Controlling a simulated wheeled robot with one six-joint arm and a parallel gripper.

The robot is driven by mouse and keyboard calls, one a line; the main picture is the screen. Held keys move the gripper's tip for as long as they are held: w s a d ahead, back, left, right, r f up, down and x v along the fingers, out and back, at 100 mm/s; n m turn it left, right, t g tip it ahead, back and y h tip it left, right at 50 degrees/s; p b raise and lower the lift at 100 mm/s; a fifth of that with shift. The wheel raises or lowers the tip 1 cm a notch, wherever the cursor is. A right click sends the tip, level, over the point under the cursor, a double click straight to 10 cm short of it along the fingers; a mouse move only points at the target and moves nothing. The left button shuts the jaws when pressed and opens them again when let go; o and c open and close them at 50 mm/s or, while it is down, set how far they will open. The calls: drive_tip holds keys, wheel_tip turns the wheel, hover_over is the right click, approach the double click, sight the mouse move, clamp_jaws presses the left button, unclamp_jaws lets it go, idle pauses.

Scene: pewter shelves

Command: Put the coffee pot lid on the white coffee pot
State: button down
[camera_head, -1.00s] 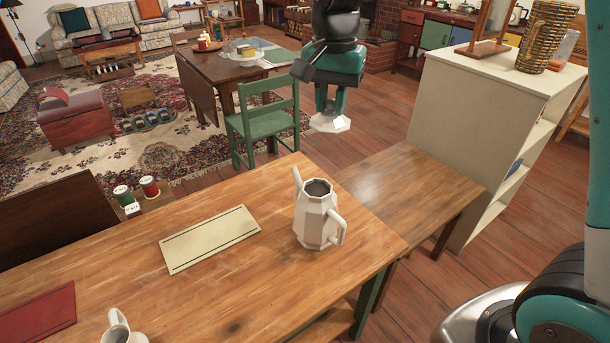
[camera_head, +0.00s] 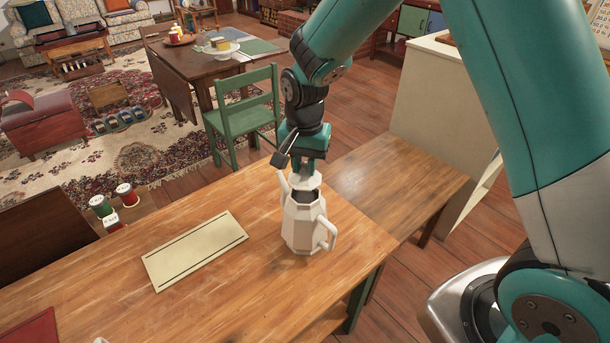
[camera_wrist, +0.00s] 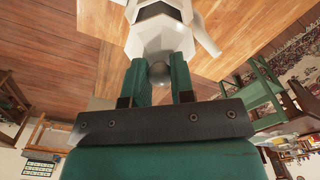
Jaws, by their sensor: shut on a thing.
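The white coffee pot (camera_head: 302,228) stands upright on the wooden table, its spout to the far left and its handle to the near right. The white coffee pot lid (camera_head: 304,182) is in my gripper (camera_head: 303,168), above the pot's far rim. The pot's dark opening still shows below and in front of the lid, so the lid is not seated. In the wrist view, my gripper (camera_wrist: 160,75) is shut on the lid's round knob, with the lid (camera_wrist: 162,42) beyond the fingers. Part of the pot (camera_wrist: 204,34) shows behind it. Whether lid and pot touch, I cannot tell.
The wooden table (camera_head: 215,295) holds a cream mat (camera_head: 195,250) left of the pot and a red mat (camera_head: 28,333) at the lower left. A darker side table (camera_head: 400,180) adjoins at right. A green chair (camera_head: 243,115) stands behind.

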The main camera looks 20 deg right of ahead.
sight(305, 172)
drive_tip(key=shift+f, duration=2.15)
drive_tip(key=shift+f, duration=0.1)
drive_tip(key=c, duration=1)
unclamp_jaws()
wheel_tip(305, 172, up, 12)
drive_tip(key=shift+f+b, duration=0.15)
drive_tip(key=shift+b, duration=0.6)
drive_tip(key=s+a+r+n+y, duration=0.1)
drive_tip(key=s+n, duration=0.3)
drive_tip(key=s, duration=0.4)
drive_tip(key=s+a+r+n+y, duration=0.1)
drive_tip(key=s+r+n, duration=0.3)
drive_tip(key=s, duration=0.4)
drive_tip(key=s+a+r+n+y, duration=0.2)
drive_tip(key=s+n, duration=0.4)
drive_tip(key=s, duration=0.3)
drive_tip(key=shift+a+r, duration=0.3)
drive_tip(key=shift+r, duration=0.4)
